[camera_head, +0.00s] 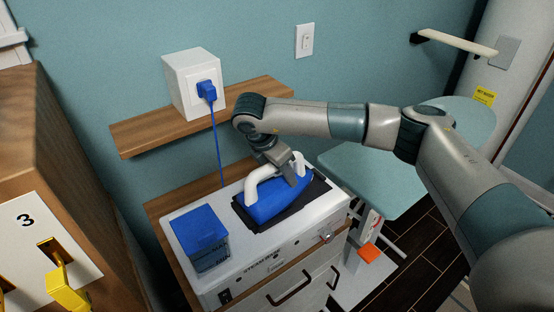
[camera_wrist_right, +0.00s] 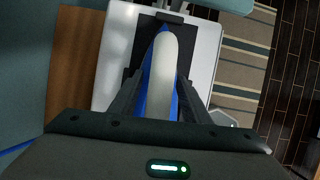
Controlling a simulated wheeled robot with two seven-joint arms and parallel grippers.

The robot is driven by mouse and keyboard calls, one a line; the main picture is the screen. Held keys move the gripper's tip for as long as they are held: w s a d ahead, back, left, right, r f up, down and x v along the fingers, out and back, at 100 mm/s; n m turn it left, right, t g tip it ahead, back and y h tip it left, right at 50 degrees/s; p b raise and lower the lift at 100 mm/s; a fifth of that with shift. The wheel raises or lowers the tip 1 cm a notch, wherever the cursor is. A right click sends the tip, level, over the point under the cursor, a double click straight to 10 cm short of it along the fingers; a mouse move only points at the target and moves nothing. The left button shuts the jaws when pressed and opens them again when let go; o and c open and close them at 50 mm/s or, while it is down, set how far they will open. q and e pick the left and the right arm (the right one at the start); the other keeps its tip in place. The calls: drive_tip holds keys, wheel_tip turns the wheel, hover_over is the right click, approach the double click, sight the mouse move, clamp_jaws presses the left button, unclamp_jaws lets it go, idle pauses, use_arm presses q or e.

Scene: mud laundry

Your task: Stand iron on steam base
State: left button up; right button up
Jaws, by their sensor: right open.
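The iron (camera_head: 270,203), blue with a white handle, rests on the dark pad on top of the white steam base (camera_head: 242,262). Its handle (camera_wrist_right: 160,75) runs up the middle of the right wrist view. My right gripper (camera_head: 288,172) is pointed down at the iron from above. In the wrist view its two fingers lie open on either side of the handle, with gaps visible. The lower part of the iron is partly hidden by the gripper. My left gripper is not in view.
A blue tank (camera_head: 200,238) sits on the base, left of the iron. A white box (camera_head: 190,85) with a blue plug and cord stands on a wooden shelf (camera_head: 150,131) behind. A teal ironing board (camera_head: 375,180) is at right, and a wooden cabinet (camera_head: 70,170) at left.

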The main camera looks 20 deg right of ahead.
drive_tip(key=b+v, duration=0.4)
drive_tip(key=v, duration=1.2)
drive_tip(key=shift+f+b, duration=0.1)
drive_tip(key=shift+b, duration=0.3)
drive_tip(key=shift+v, duration=0.95)
drive_tip(key=shift+s, duration=0.1)
wheel_tip(320, 180, up, 7)
drive_tip(key=p, duration=0.2)
